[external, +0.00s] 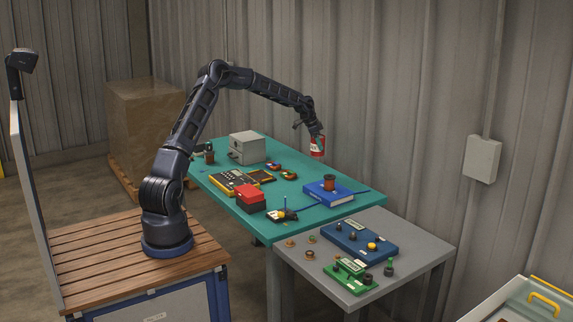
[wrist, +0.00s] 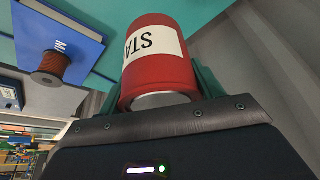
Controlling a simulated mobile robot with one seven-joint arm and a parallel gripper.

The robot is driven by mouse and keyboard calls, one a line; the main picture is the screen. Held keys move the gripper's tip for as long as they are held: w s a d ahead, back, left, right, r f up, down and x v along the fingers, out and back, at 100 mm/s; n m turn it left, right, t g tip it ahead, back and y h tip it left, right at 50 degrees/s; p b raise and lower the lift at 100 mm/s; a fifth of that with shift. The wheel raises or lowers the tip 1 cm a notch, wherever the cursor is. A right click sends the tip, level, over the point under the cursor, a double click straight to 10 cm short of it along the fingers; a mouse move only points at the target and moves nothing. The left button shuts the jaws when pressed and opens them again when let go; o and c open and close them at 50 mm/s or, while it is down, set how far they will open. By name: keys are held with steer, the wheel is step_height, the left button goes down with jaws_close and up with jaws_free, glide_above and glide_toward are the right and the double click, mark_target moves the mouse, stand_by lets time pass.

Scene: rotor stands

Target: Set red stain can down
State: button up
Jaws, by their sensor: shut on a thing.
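The red stain can (external: 317,147) has a white label and is held in my gripper (external: 314,134) above the far right part of the teal table (external: 217,184). In the wrist view the can (wrist: 160,75) fills the upper middle, with part of its label lettering showing. My gripper is shut on the can, and the green finger pads (wrist: 208,84) show at its sides. The can looks apart from the table top in the external view, but its exact height is hard to tell.
A blue book (external: 343,194) with a brown spool (external: 330,183) on it lies near the table's right end. A grey box (external: 247,148), a red box (external: 250,196) and several small items are on the table. A grey side table (external: 432,246) holds blue and green blocks.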

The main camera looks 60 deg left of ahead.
step_height(320, 180, down, 11)
stand_by(0.6)
steer(key=shift+f, duration=0.1)
steer(key=o, duration=1.3)
steer(key=shift+c, duration=0.2)
steer(key=v, duration=1.2)
